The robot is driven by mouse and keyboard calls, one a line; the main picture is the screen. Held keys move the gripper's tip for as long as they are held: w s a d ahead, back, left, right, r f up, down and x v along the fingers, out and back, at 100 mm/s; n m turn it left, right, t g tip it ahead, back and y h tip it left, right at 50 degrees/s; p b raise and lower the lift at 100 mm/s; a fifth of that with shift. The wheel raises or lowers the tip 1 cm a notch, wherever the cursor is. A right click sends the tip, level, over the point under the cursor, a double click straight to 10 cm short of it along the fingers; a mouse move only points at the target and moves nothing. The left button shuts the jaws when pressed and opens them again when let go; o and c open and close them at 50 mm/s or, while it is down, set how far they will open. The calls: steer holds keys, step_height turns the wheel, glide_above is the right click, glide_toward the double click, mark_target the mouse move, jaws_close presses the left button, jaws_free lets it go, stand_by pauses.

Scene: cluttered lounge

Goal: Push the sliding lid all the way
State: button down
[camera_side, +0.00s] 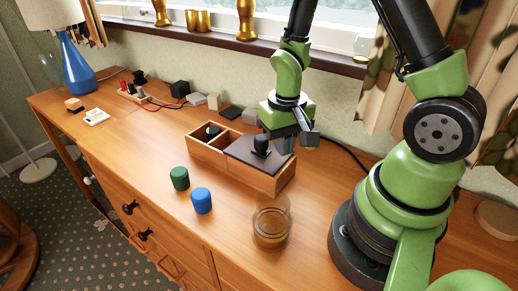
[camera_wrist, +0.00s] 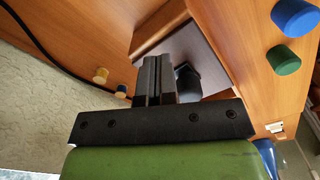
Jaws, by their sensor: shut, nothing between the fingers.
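A long open-topped wooden box (camera_side: 262,176) stands on the sideboard. A dark sliding lid (camera_side: 243,151) covers its right part, and the left part is open. A black knob (camera_side: 261,144) stands up from the lid. The open part shows a wooden divider and a dark object (camera_side: 212,132) inside. My gripper (camera_side: 307,138) is shut and empty, at the right end of the box, to the right of the knob. In the wrist view the shut fingers (camera_wrist: 155,66) are over the lid (camera_wrist: 196,50), beside the knob (camera_wrist: 187,82). I cannot tell whether they touch it.
A green cylinder (camera_side: 179,178), a blue cylinder (camera_side: 201,200) and a glass jar (camera_side: 271,224) stand in front of the box. Grey and dark blocks (camera_side: 231,112) lie behind it, near the wall. A blue lamp (camera_side: 76,62) stands at the far left.

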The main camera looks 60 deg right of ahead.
steer(key=shift+w, duration=0.15)
glide_toward(236, 142)
steer(key=shift+f, duration=2.6)
stand_by(0.8)
steer(key=shift+w, duration=0.2)
stand_by(1.0)
step_height(236, 142, up, 7)
stand_by(0.8)
steer(key=shift+r, duration=0.1)
